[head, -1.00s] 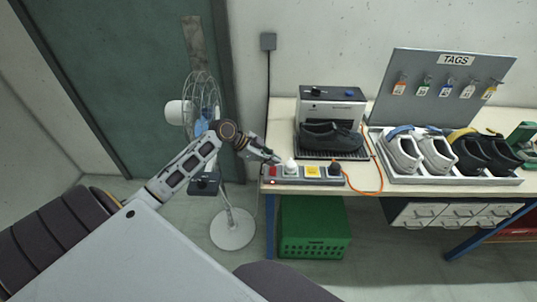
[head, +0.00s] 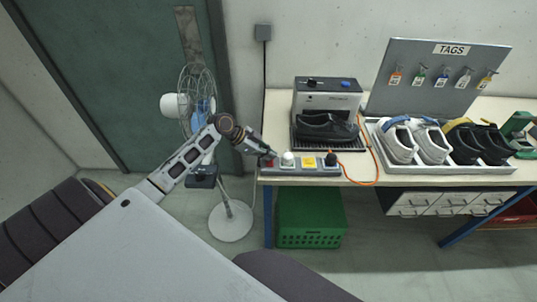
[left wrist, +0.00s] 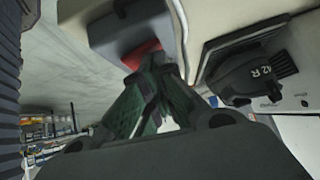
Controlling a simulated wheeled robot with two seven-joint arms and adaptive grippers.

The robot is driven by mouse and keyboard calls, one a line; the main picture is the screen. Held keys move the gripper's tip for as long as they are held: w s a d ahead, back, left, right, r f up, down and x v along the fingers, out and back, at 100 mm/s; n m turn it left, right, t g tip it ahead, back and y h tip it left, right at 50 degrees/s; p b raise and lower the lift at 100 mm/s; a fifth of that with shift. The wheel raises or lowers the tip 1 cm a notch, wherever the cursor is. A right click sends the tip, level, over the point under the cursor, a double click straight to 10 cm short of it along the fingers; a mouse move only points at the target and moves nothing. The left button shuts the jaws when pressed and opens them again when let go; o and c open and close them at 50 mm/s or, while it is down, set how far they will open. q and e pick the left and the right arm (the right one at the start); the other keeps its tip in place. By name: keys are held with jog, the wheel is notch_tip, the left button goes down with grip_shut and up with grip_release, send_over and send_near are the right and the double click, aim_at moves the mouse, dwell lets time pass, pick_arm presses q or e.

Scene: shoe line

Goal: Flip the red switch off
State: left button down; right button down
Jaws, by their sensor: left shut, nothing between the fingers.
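The red switch (head: 268,161) is at the left end of a grey power strip (head: 318,168) along the front left edge of the workbench. It also shows as a red patch in the left wrist view (left wrist: 143,54), just beyond my fingertips. My left gripper (head: 270,154) is shut and empty, with its tips at the red switch and partly covering it. In the left wrist view the closed fingers (left wrist: 155,68) reach the edge of the red patch. I cannot tell whether they touch it or which way the switch is tilted. My right gripper is not in view.
A white plug (head: 288,159), a yellow piece (head: 309,162) and a black plug (head: 331,159) with an orange cable sit along the strip. Behind is a machine with a dark shoe (head: 326,128). A fan (head: 197,95) stands left of the bench; a green crate (head: 311,240) is below.

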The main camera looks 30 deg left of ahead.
pick_arm(q)
jog(key=shift+w+a+f+n+g+h+p, duration=0.15)
jog(key=shift+f+n+g+h+p, duration=0.2)
jog(key=shift+g, duration=0.25)
jog(key=shift+a+f, duration=0.1)
jog(key=shift+f, duration=0.15)
jog(key=shift+s, duration=0.25)
jog(key=shift+s+d+f+p, duration=0.1)
jog(key=shift+s+d+p, duration=0.1)
jog(key=shift+d+p, duration=0.2)
jog(key=shift+s+d, duration=0.1)
jog(key=shift+s, duration=0.1)
notch_tip(320, 180, up, 11)
jog(key=shift+w+a, duration=0.25)
jog(key=shift+w, duration=0.2)
dwell(0.5)
